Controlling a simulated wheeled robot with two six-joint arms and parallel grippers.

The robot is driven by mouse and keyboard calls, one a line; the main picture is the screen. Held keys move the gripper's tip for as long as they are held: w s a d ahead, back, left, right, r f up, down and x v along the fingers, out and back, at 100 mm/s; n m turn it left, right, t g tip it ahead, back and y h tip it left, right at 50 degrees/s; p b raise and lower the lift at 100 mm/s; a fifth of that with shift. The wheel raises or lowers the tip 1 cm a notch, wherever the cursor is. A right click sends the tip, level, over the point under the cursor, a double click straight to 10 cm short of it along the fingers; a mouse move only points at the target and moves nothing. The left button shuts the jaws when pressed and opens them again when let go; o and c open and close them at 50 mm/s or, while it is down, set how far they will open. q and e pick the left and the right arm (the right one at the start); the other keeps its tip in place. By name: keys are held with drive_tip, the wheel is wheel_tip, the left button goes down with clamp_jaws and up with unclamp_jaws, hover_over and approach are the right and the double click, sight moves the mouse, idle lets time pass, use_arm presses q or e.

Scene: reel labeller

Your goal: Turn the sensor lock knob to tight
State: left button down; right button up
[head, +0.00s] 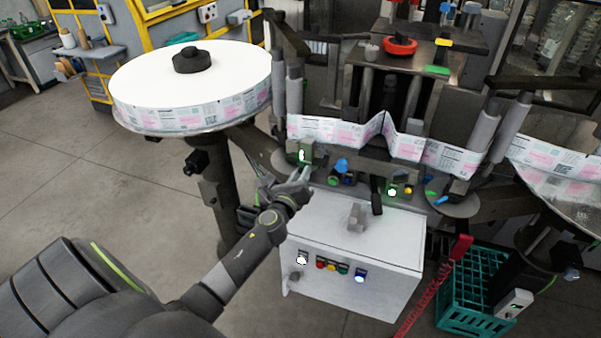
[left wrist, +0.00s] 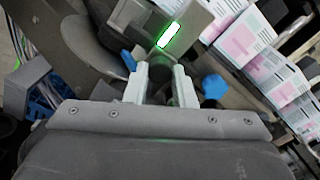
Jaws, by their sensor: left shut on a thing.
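The sensor, a grey block with a lit green-white display, stands by the label web in the head view (head: 302,156) and at the top of the left wrist view (left wrist: 168,36). A dark round knob (left wrist: 159,72) sits just below it, between the fingers of my left gripper (left wrist: 162,88). My left gripper (head: 301,176) is shut on this knob, with one pale finger on each side. In the head view the gripper and the sensor hide the knob. Its tight or loose marking cannot be read. My right gripper is not in view.
A large label reel (head: 135,75) stands left of the sensor. The printed label web (head: 340,132) runs close behind it. A blue knob (head: 341,165) is just right of my gripper. A white control cabinet (head: 385,245) stands below, with a green crate (head: 470,300) at its right.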

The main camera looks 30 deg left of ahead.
use_arm(q)
drive_tip(key=shift+f+m+p, duration=0.1)
drive_tip(key=shift+m+p, duration=0.2)
drive_tip(key=shift+m, duration=1)
drive_tip(key=c, duration=1.2)
unclamp_jaws()
drive_tip(key=shift+s, duration=0.1)
drive_tip(key=b+v, duration=0.1)
drive_tip(key=v, duration=1.6)
drive_tip(key=shift+s, duration=0.15)
